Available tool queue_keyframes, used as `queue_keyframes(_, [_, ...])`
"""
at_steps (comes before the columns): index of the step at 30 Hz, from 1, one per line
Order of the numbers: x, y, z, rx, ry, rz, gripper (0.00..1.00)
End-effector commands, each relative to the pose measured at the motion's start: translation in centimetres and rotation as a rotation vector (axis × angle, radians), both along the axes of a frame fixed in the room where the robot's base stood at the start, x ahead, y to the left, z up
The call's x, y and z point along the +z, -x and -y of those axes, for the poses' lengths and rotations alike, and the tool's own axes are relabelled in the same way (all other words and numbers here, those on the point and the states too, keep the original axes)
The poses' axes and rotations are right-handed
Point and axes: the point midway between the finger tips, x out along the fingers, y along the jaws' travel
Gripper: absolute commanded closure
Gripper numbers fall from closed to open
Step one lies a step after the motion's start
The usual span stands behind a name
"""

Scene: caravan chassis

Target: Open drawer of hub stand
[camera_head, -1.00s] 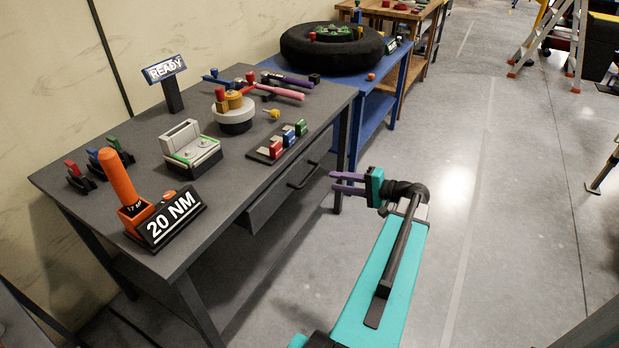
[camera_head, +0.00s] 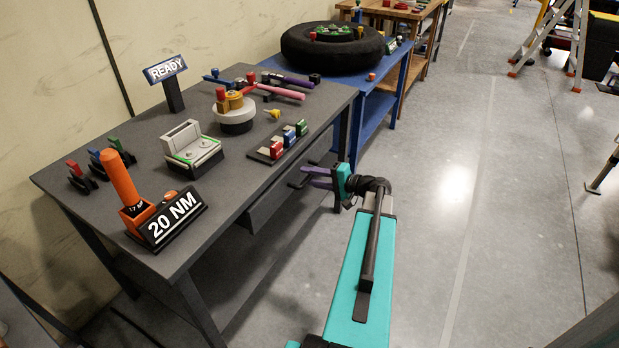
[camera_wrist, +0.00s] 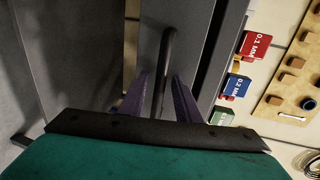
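The hub stand (camera_head: 236,178) is a dark grey workbench at the left in the head view. Its drawer (camera_head: 268,205) is under the right edge of the top and looks closed. In the wrist view the drawer front (camera_wrist: 190,50) carries a dark bar handle (camera_wrist: 168,50). My gripper (camera_head: 306,178) is beside the drawer front, at the handle, which it mostly hides in the head view. In the wrist view my gripper (camera_wrist: 160,82) is open, with a purple finger on each side of the handle. Gaps show between the fingers and the bar.
On the top are a 20 NM sign (camera_head: 172,218), a READY sign (camera_head: 165,70), a round hub (camera_head: 235,122) and a rack of coloured blocks (camera_head: 278,147). A blue table (camera_head: 372,95) with a tyre stands beyond.

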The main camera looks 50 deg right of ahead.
Motion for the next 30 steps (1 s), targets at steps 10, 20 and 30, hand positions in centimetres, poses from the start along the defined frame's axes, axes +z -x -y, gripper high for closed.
queue_keyframes(10, [0.0,-0.1,0.0,0.000,0.000,0.000,0.76])
queue_keyframes(20, [0.0,0.1,-1.0,0.000,-0.001,-0.001,1.00])
queue_keyframes(30, [-0.2,0.5,-0.3,0.010,-0.001,-0.002,1.00])
